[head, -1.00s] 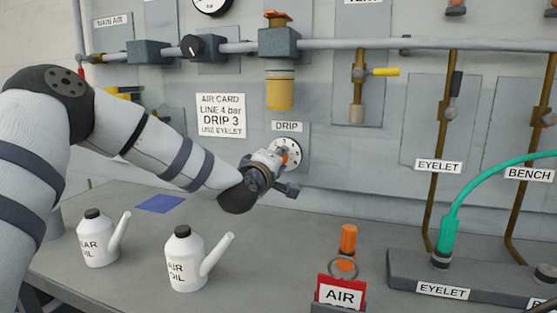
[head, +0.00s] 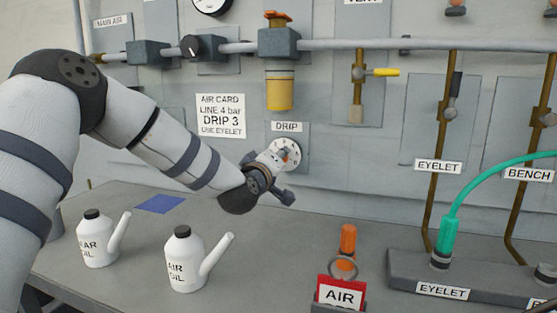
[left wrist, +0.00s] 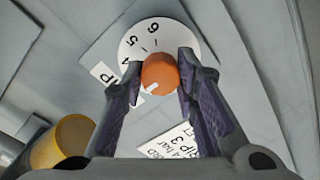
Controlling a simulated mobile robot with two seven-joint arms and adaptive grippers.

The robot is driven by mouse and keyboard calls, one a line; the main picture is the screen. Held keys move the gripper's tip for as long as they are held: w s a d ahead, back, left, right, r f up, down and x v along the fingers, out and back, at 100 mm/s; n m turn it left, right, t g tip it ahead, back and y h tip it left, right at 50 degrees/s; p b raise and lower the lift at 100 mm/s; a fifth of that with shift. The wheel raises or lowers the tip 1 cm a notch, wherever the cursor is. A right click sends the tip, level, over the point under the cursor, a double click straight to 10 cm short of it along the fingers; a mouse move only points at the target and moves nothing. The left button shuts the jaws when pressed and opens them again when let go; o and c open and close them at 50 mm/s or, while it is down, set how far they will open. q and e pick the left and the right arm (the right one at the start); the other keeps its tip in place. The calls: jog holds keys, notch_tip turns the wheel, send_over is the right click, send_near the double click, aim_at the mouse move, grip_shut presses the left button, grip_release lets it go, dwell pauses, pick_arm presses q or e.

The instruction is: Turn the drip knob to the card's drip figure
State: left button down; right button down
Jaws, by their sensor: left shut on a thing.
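The drip dial (head: 291,150) is a white disc on the wall under the DRIP label (head: 286,126). My left gripper (head: 272,160) is shut on the orange drip knob (left wrist: 160,72), with one finger on each side. A white mark on the knob points toward the lower left of that view; the left finger hides the figure there, so I cannot read the setting. The air card (head: 221,115) reads LINE 4 bar, DRIP 3, USE EYELET. My right gripper is not in view.
A yellow-bowled unit (head: 279,90) hangs from the pipe above the dial. Two white oil cans (head: 184,262) stand on the bench (head: 135,240) below my left arm. The AIR sign (head: 340,293) and a hose manifold (head: 410,270) are at right.

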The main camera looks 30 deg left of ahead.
pick_arm(q)
jog(key=c, duration=1.2)
grip_release()
jog(key=shift+c, duration=0.2)
jog(key=v, duration=1.2)
